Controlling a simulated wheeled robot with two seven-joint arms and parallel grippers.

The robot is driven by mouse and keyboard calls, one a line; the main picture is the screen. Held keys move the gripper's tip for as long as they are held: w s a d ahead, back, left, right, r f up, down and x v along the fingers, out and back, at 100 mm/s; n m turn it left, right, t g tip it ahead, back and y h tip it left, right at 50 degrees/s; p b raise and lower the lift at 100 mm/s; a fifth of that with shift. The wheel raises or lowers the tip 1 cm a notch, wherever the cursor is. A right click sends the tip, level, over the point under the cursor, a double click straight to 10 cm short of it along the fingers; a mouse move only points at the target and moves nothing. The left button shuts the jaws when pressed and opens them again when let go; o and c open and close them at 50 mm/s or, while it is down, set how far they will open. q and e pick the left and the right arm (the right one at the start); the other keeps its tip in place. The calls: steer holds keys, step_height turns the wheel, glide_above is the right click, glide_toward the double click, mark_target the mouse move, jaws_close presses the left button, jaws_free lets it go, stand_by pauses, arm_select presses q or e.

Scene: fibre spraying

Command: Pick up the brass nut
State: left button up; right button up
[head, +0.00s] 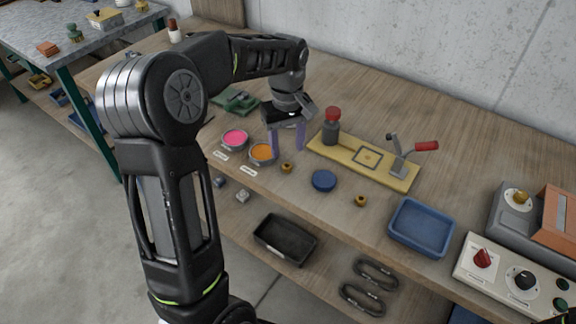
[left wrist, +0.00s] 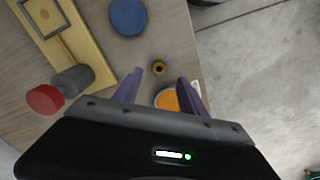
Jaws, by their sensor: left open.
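A small brass nut (head: 286,168) lies on the wooden bench just in front of my left gripper (head: 287,149). It also shows in the left wrist view (left wrist: 159,67), between the fingertips as seen from there. My left gripper (left wrist: 160,76) is open and empty, its two purple fingers pointing down at the bench. The fingers look apart from the nut; I cannot tell the exact height above the bench. A second brass nut (head: 361,200) lies farther right, near the blue tray. My right gripper is not in view.
An orange dish (head: 262,152) and a pink dish (head: 234,138) lie left of the gripper. A blue disc (head: 324,180) lies right of the near nut. A yellow board (head: 408,181) carries a red-capped bottle (head: 331,128) and a red-handled clamp (head: 426,146). A blue tray (head: 421,228) stands farther right.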

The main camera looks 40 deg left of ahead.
mark_target(288, 167)
arm_select(q)
steer(key=shift+f, duration=0.65)
steer(key=shift+d+f+p, duration=0.15)
steer(key=shift+f+p, duration=0.65)
steer(key=shift+f, duration=1.85)
jaws_close()
